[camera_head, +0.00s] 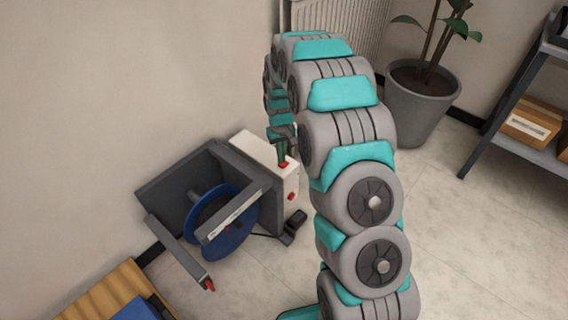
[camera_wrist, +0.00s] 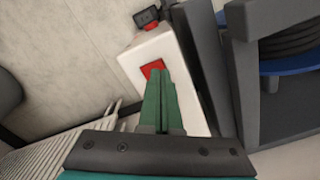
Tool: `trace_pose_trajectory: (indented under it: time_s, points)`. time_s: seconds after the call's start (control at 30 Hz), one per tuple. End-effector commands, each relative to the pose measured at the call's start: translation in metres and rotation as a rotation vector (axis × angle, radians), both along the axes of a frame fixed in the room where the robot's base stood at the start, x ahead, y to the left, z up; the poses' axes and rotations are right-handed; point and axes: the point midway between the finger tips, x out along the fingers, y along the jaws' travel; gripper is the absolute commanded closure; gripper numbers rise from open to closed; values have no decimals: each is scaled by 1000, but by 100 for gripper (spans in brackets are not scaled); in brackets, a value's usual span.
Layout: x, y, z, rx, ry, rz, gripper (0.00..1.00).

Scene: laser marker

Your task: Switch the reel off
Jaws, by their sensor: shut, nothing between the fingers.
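The reel machine has a dark grey frame (camera_head: 165,196) and a blue reel (camera_head: 207,238), with a white control box (camera_head: 258,150) at its right side. A red switch (camera_wrist: 151,67) sits on the box's top face; its red also shows in the head view (camera_head: 284,165). My gripper (camera_head: 283,160) has green fingers, shut and empty, pointing down at the switch. In the wrist view the fingertips (camera_wrist: 158,70) overlap the lower part of the switch and hide it. I cannot tell whether they touch it, or which way the switch is set.
A second red button (camera_head: 292,197) is on the box's front face. A black pedal-like unit (camera_head: 295,222) lies on the floor nearby. A radiator (camera_head: 345,18) and a potted plant (camera_head: 420,105) stand behind, a shelf (camera_head: 510,90) at right. Floor between is clear.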

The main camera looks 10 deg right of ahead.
Motion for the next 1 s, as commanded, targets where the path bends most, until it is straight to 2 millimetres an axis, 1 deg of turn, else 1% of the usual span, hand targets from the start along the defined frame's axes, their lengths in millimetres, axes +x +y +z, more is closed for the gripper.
trace_pose_trajectory:
  time_s: [1.0]
  points:
    - [0,0,-14,0,0,0,100]
